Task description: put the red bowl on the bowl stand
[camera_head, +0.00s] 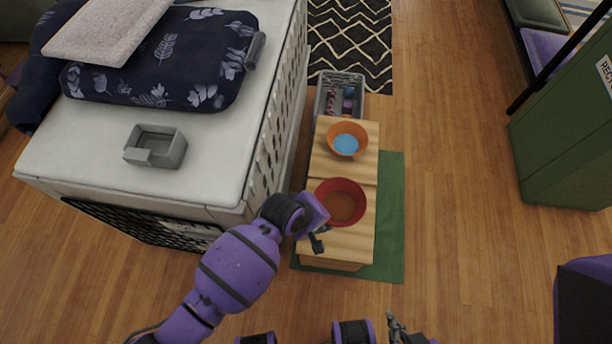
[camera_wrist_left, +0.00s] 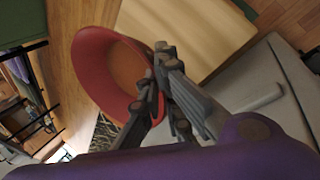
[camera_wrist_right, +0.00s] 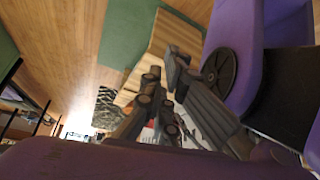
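The red bowl (camera_head: 341,201) is at the near part of the small wooden table (camera_head: 318,163). In the left wrist view the red bowl (camera_wrist_left: 104,66) fills the upper left. My left gripper (camera_head: 319,236) is at the bowl's near left rim. In the left wrist view its fingers (camera_wrist_left: 152,80) overlap the rim; whether they grip it is unclear. My right gripper (camera_head: 397,326) is low in the head view, apart from the bowl. In the right wrist view its fingers (camera_wrist_right: 162,78) look apart and empty. I cannot tell which thing is the bowl stand.
An orange bowl with a blue inside (camera_head: 347,139) sits farther back on the table. A grey crate (camera_head: 325,92) with small items stands behind it. Open floor lies right, before a green cabinet (camera_head: 565,150).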

